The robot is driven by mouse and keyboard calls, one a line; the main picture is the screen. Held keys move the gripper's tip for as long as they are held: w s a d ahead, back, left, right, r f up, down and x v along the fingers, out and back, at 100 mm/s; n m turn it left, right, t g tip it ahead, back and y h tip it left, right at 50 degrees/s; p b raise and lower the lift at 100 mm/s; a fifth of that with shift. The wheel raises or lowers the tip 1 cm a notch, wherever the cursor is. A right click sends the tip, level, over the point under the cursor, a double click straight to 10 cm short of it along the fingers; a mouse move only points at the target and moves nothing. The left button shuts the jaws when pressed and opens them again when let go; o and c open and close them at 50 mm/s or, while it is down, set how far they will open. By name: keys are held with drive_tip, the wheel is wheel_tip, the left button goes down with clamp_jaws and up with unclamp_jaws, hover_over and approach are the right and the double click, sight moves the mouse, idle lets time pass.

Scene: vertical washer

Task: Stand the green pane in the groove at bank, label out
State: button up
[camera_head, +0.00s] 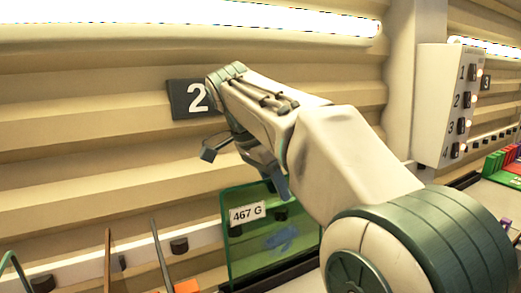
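The green pane (250,257) stands upright, see-through, at lower centre. The right fingertip overlaps the pane's top right in the picture; contact cannot be judged. My arm hides the pane's right side in part.
A dark "2" sign (190,98) is on the ribbed wall behind my gripper. A white panel (445,100) with numbered knobs 1 to 4 is at right. Slanted rods (161,255) and an orange piece (187,286) are left of the pane. Coloured panes (500,160) stand at far right.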

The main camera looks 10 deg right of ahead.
drive_tip(key=p+v, duration=0.2)
drive_tip(key=v, duration=0.8)
drive_tip(key=shift+r+p, duration=0.1)
drive_tip(key=shift+p, duration=0.3)
drive_tip(key=shift+a+r+p, duration=0.3)
drive_tip(key=shift+r+p, duration=0.2)
drive_tip(key=shift+p, duration=0.1)
